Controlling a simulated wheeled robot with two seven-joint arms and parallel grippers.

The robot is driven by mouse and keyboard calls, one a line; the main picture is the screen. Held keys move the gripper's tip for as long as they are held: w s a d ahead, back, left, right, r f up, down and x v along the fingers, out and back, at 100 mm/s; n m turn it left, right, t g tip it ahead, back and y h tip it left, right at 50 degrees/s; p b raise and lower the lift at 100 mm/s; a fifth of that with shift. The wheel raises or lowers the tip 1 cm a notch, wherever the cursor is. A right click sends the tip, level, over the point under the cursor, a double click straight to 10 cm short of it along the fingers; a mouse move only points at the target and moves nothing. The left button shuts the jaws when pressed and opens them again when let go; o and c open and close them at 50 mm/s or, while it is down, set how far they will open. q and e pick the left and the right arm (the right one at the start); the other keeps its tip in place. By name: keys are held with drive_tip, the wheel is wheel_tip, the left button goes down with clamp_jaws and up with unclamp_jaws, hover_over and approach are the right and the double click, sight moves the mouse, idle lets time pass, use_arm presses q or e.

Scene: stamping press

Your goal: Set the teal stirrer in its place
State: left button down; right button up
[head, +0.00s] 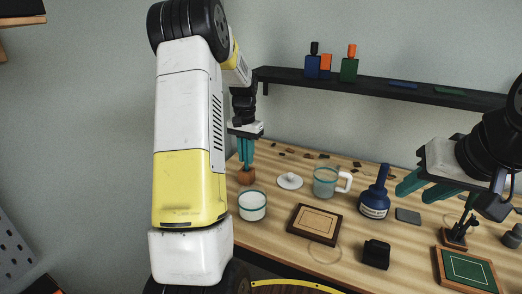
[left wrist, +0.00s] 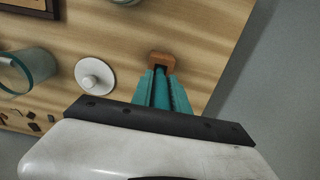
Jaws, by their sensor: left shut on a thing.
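My left gripper (head: 246,163) points down at the table's back left and is shut on a thin teal rod, the stirrer (left wrist: 160,88), seen between its fingers in the left wrist view. The rod runs toward a small brown holder (head: 246,177), which also shows just past the fingertips in the left wrist view (left wrist: 163,58). Whether the rod's end is inside the holder or just above it, I cannot tell. The stirrer is hard to separate from the teal fingers in the head view. My right gripper (head: 424,187) is open and empty at the right, above the table.
A white cup with a teal rim (head: 252,207) stands in front of the holder. A white lid (head: 289,181), a glass mug (head: 326,182), a wooden tray (head: 301,224) and a blue bottle (head: 374,202) stand further right. A dark shelf (head: 382,85) hangs behind.

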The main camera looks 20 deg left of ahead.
use_arm(q)
drive_tip(key=shift+f, duration=0.75)
drive_tip(key=c, duration=1.2)
unclamp_jaws()
drive_tip(key=shift+r, duration=0.1)
wheel_tip(320, 180, up, 8)
drive_tip(key=shift+f, duration=0.2)
